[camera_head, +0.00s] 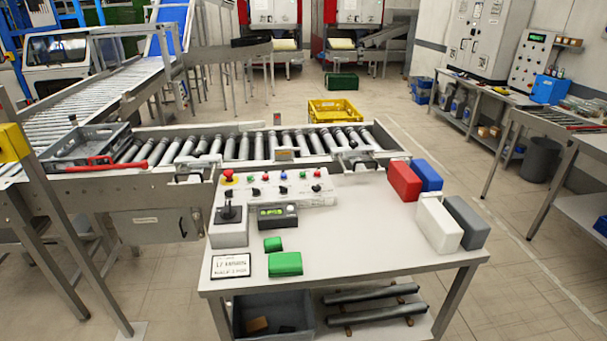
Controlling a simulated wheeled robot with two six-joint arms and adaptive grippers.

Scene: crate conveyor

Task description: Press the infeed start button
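A pale control panel (290,198) lies at the back left of a white table (350,250), near the roller conveyor. The labels are too small to read, so I cannot tell which is the infeed start button. Neither gripper is in view.
A joystick box (229,232), a small display box (278,217), two green blocks (285,264) and a sign card (231,266) occupy the table's left. Red, blue, white and grey blocks stand right. A grey crate (80,150) sits on the conveyor (240,148). The table's middle is clear.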

